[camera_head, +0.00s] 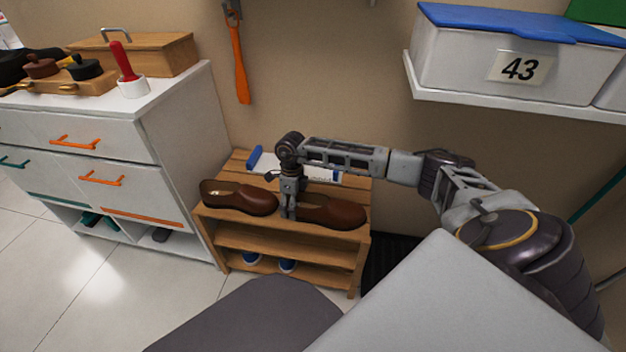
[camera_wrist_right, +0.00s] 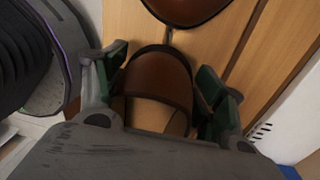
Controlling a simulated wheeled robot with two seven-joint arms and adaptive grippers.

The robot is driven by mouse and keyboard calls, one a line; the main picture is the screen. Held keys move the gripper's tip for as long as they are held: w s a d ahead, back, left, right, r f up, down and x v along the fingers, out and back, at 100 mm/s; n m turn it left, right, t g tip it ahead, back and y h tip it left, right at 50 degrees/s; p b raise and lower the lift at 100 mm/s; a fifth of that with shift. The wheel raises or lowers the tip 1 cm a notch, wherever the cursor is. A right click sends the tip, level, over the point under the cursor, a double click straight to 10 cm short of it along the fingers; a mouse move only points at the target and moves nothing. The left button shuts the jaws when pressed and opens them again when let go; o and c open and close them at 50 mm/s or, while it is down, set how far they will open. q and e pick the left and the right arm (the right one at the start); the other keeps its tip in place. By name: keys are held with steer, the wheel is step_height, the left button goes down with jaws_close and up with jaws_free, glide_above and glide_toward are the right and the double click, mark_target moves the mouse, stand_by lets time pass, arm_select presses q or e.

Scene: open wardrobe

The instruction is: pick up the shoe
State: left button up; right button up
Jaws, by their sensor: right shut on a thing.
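A pair of brown leather shoes sits on the top slats of a wooden shoe rack. The left shoe (camera_head: 238,197) and the right shoe (camera_head: 332,211) lie end to end. My right gripper (camera_head: 289,208) points down at the left end of the right shoe. In the right wrist view, its two green-padded fingers (camera_wrist_right: 160,92) are shut on either side of that brown shoe (camera_wrist_right: 163,75). Part of the shoe is hidden under the gripper body. The other shoe shows at the top of that view (camera_wrist_right: 187,8), apart from the fingers. My left gripper is not in view.
The wooden rack (camera_head: 288,241) stands against the wall; blue shoes (camera_head: 270,262) are on its lower shelf. A white and blue object (camera_head: 256,158) lies behind the gripper. A white cabinet (camera_head: 180,130) stands left. A shelf with a blue-lidded box (camera_head: 450,60) overhangs at upper right.

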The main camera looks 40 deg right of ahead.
steer(key=shift+r+p, duration=0.4)
steer(key=shift+r, duration=0.45)
step_height(320, 180, up, 6)
steer(key=shift+r+p, duration=0.25)
steer(key=shift+p, duration=1)
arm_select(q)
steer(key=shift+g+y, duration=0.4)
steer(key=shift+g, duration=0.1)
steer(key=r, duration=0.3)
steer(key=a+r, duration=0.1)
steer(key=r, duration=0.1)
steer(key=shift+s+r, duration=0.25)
arm_select(e)
steer(key=shift+r, duration=0.95)
steer(key=shift+f, duration=0.1)
